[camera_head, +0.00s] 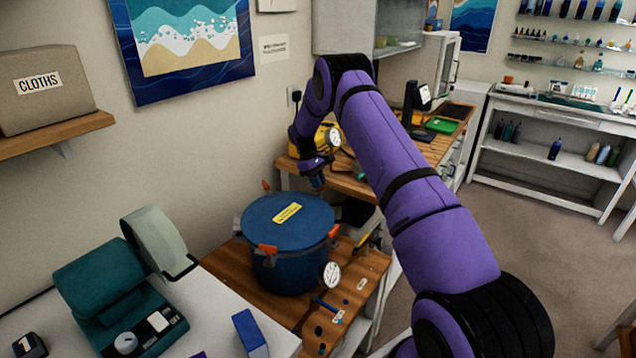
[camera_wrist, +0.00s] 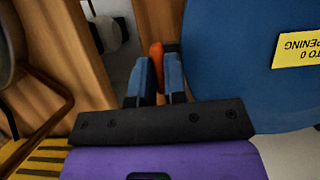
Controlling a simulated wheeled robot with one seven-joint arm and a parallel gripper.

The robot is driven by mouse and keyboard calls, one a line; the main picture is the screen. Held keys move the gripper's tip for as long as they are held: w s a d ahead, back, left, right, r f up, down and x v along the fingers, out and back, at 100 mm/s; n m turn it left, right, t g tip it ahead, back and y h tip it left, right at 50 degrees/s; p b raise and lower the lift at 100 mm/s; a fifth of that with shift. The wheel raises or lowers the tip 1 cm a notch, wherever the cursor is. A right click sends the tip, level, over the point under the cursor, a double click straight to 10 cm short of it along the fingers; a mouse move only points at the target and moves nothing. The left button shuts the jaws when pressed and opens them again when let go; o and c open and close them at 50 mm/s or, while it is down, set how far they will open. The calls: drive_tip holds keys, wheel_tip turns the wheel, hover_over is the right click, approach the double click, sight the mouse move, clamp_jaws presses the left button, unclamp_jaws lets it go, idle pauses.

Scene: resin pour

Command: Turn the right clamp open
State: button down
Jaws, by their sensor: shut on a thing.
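The blue pressure pot (camera_head: 290,250) stands on a wooden bench, its blue lid (camera_head: 255,212) carrying a yellow label (camera_head: 287,213). Orange clamps show around the rim: a back one (camera_head: 267,186), a front one (camera_head: 267,250) and one at the right (camera_head: 333,231). My gripper (camera_head: 319,187) is at the lid's back-right edge, pointing down. In the wrist view its two blue fingers (camera_wrist: 158,80) are shut on an orange clamp handle (camera_wrist: 157,55) beside the lid (camera_wrist: 230,70). The fingers hide the handle's lower part. In the head view my gripper hides this clamp.
A round gauge (camera_head: 331,275) and a blue-handled valve (camera_head: 325,304) are at the pot's front right. A teal machine (camera_head: 115,295) and a blue box (camera_head: 249,333) stand at the front left. Behind my gripper, a yellow item with a gauge (camera_head: 326,139) sits on the back bench.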

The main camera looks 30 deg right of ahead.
idle(0.5)
drive_tip(key=c, duration=1.2)
unclamp_jaws()
drive_tip(key=shift+o, duration=0.2)
drive_tip(key=v, duration=1.1)
